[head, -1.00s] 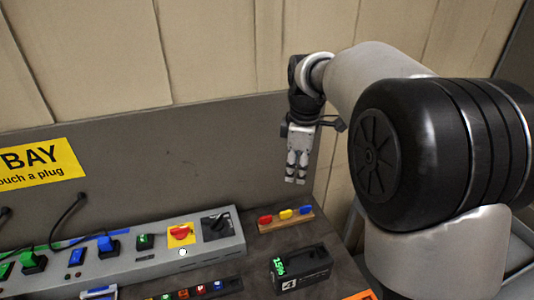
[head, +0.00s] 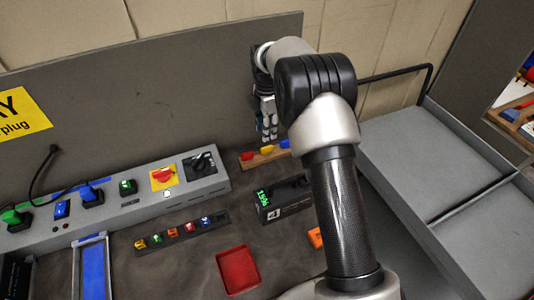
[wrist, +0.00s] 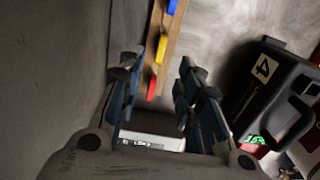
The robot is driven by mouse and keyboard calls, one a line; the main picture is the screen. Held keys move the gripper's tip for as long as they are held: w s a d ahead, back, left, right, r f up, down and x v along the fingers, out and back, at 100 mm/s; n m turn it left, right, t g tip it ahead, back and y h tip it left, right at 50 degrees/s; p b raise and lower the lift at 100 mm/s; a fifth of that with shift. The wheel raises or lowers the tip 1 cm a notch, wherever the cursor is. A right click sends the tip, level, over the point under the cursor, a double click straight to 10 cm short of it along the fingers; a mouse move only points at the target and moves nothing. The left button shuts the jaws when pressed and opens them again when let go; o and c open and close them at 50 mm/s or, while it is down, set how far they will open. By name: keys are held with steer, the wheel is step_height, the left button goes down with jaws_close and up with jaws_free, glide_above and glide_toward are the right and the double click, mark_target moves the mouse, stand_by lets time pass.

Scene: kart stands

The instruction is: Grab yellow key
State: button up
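The yellow key (head: 267,149) sits on a wooden rack (head: 264,160) between a red key (head: 247,155) and a blue key (head: 285,144). In the wrist view the yellow key (wrist: 162,49) shows beyond my fingers, with the red key (wrist: 152,89) nearer, between the fingers in the picture, and the blue key (wrist: 172,7) at the top edge. My gripper (head: 268,135) points down just above and behind the rack. In the wrist view my gripper (wrist: 158,75) is open, with nothing held between its fingers. I cannot tell whether it touches the rack.
A grey wall panel (head: 180,80) stands close behind the rack. A grey socket strip (head: 130,205) with switches lies left. A black box marked 4 (head: 284,199) stands in front of the rack. A black strip of coloured pieces (head: 181,232) and a red tray (head: 238,270) lie nearer.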

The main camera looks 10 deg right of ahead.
mark_target(267, 147)
step_height(267, 147, down, 9)
steer(key=b, duration=0.2)
steer(key=shift+r+b, duration=0.1)
steer(key=shift+b, duration=0.3)
steer(key=shift+r, duration=0.1)
steer(key=shift+c, duration=0.3)
jaws_close()
